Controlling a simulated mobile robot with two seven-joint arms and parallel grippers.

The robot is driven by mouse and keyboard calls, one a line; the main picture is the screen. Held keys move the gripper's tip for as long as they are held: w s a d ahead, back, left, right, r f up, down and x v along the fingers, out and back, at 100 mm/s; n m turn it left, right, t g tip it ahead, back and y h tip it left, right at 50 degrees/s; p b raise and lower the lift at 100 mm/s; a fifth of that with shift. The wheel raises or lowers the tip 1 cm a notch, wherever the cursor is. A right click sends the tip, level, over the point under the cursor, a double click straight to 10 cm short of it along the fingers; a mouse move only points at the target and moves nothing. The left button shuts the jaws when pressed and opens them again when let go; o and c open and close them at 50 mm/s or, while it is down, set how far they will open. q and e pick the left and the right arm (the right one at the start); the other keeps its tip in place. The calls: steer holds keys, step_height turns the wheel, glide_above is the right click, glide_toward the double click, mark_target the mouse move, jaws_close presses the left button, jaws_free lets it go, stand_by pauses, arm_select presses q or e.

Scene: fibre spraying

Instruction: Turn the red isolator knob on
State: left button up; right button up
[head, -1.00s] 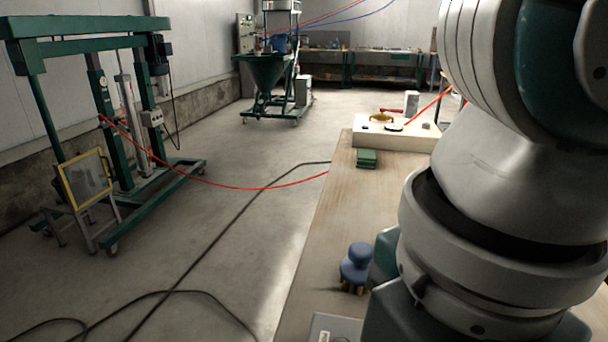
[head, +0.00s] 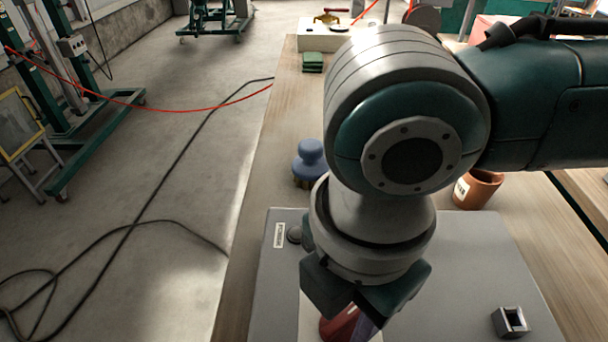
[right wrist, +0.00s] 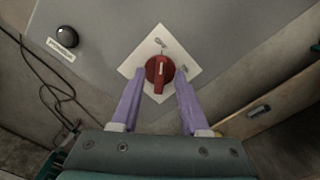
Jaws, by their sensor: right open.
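The red isolator knob (right wrist: 159,70) sits on a pale diamond-shaped plate (right wrist: 160,47) on the grey panel. In the right wrist view its raised grip runs roughly up and down, with a light mark near the top. My right gripper (right wrist: 158,80) is open, its purple fingers on either side of the knob. I cannot tell whether they touch it. In the head view the knob (head: 338,324) is partly hidden by my right gripper (head: 350,325), which points down over the grey box (head: 470,270). My left gripper is not in view.
A dark round button (right wrist: 67,37) with a white label is on the panel. A blue-handled brush (head: 309,162) and a terracotta pot (head: 478,189) stand on the bench behind the box. A small metal bracket (head: 510,322) is at the box's right.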

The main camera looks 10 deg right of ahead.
steer(key=shift+c, duration=0.2)
jaws_close()
stand_by(0.4)
steer(key=shift+r+m+p, duration=0.2)
steer(key=shift+m+p, duration=0.4)
steer(key=shift+p, duration=0.3)
steer(key=m+p, duration=0.5)
steer(key=p, duration=0.1)
steer(key=shift+s+m, duration=0.1)
steer(key=shift+m, duration=0.3)
steer(key=m+p, duration=0.3)
steer(key=m, duration=0.1)
steer(key=shift+m, duration=0.3)
steer(key=shift+f+m+p, duration=0.15)
steer(key=shift+m+p, duration=0.95)
steer(key=shift+m, duration=1.1)
